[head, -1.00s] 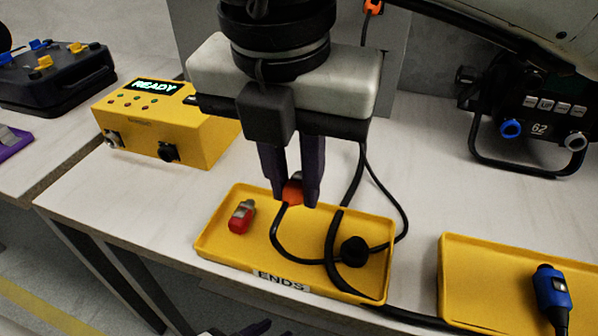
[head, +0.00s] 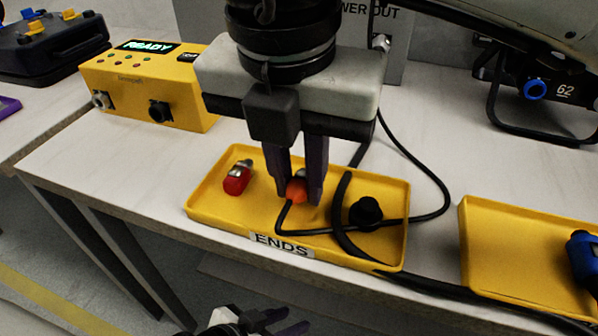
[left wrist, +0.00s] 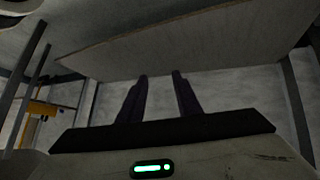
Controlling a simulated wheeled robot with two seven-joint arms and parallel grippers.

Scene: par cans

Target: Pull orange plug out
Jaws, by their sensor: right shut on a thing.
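I cannot tell whether the plug touches the tray floor. My left gripper (head: 287,322) is low in the head view, below the table's front edge. In the left wrist view its two fingers (left wrist: 160,76) are apart with nothing between them.
A red plug (head: 238,178) and a black plug (head: 366,211) lie in the ENDS tray. A yellow box (head: 130,90) reading READY stands at back left. A grey POWER OUT panel (head: 397,60) stands behind. A second tray (head: 480,250) with a blue plug (head: 583,255) is at right.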

